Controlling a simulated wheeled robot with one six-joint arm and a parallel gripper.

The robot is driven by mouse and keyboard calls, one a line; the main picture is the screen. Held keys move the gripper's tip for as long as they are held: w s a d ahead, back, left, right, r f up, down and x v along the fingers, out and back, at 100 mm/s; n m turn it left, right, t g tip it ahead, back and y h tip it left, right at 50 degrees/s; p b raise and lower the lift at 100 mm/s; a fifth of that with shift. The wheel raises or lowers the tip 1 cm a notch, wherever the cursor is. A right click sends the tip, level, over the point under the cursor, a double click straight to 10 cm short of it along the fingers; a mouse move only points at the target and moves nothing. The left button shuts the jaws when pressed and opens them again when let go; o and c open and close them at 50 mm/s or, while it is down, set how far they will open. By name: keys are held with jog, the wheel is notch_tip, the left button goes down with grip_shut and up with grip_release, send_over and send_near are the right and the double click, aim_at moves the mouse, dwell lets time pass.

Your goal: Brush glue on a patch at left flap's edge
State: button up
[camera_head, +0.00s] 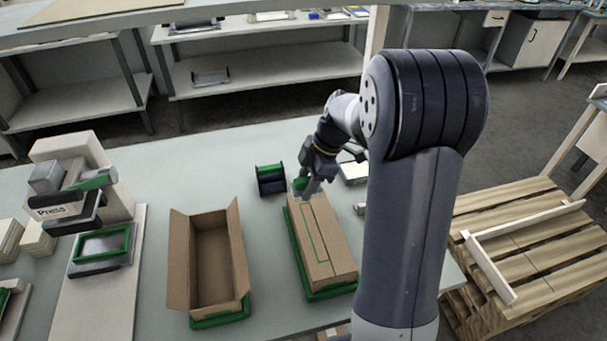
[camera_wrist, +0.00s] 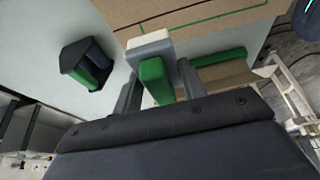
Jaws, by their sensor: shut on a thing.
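My gripper (camera_head: 308,186) is over the far end of the closed cardboard box (camera_head: 338,250). It is shut on a green-handled brush (camera_wrist: 154,80); a pale grey piece crosses its end in the wrist view. I cannot tell whether the brush touches the cardboard. The box lies in a green tray (camera_head: 322,295) with its two top flaps meeting along a lengthwise seam. A thin green outline marks a long patch on the left flap (camera_head: 309,239), along its edge. The box top also shows in the wrist view (camera_wrist: 190,14). Any glue is too small to tell.
A dark holder with green sides (camera_head: 270,180) stands behind and left of the closed box. An open, empty box (camera_head: 179,262) stands in a green tray to the left. A press (camera_head: 75,195) is farther left. Bare table lies between the boxes.

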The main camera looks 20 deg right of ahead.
aim_at(313, 245)
jog(key=shift+f+b, duration=1.25)
jog(key=shift+f, duration=1.25)
jog(key=shift+f+b, duration=0.5)
jog(key=shift+b, duration=0.05)
jog(key=shift+s, duration=0.1)
jog(key=shift+s+r+b, duration=0.1)
jog(key=shift+s+b, duration=0.35)
jog(key=shift+s, duration=0.3)
jog(key=shift+s+b, duration=0.85)
jog(key=shift+s, duration=0.55)
jog(key=shift+s+b, duration=0.65)
jog(key=shift+s, duration=1.2)
jog(key=shift+s+b, duration=0.65)
jog(key=shift+s, duration=0.85)
jog(key=shift+s+b, duration=0.4)
jog(key=shift+s, duration=1.3)
jog(key=shift+w, duration=5.1)
